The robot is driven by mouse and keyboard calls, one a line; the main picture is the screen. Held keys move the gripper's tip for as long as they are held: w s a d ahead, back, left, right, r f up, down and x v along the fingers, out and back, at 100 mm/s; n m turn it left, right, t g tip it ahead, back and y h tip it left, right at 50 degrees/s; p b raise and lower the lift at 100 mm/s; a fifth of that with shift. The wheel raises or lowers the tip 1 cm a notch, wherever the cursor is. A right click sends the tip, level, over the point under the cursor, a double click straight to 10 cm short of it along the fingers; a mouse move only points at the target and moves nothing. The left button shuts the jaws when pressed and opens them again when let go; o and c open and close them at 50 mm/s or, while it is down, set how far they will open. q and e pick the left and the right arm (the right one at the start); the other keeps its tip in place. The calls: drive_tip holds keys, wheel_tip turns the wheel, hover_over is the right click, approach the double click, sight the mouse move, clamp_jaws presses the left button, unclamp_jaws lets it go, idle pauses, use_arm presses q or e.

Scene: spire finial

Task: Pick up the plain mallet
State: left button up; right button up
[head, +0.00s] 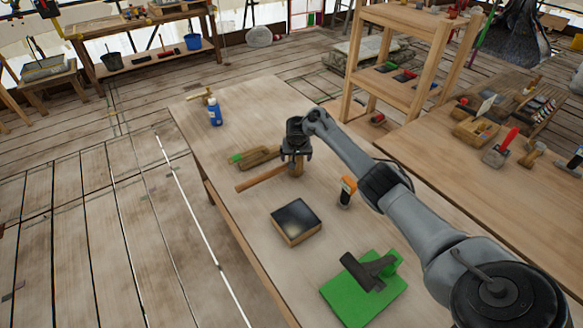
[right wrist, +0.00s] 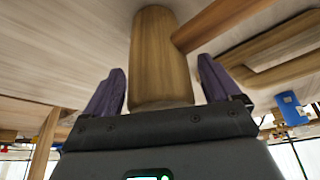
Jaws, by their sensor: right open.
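The plain wooden mallet lies on the workbench in the head view, its handle (head: 262,179) pointing left and its head (head: 297,170) partly hidden under my right gripper (head: 296,154). In the right wrist view the rounded mallet head (right wrist: 155,50) stands between the two purple fingers of my right gripper (right wrist: 162,75). The fingers are open, with a visible gap on each side of the head. The handle also shows in that view (right wrist: 212,22), running off to the upper right. My left gripper is not in view.
Near the mallet are a wooden tool with a green part (head: 256,157), a black-topped block (head: 297,220), an orange-and-black tool (head: 347,190), and a green board (head: 362,300) bearing a dark tool. A blue bottle (head: 215,112) stands farther back. The bench's left side is mostly clear.

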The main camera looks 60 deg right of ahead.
drive_tip(key=shift+f, duration=0.1)
drive_tip(key=shift+w+d, duration=0.1)
drive_tip(key=c, duration=1.2)
drive_tip(key=shift+o, duration=0.2)
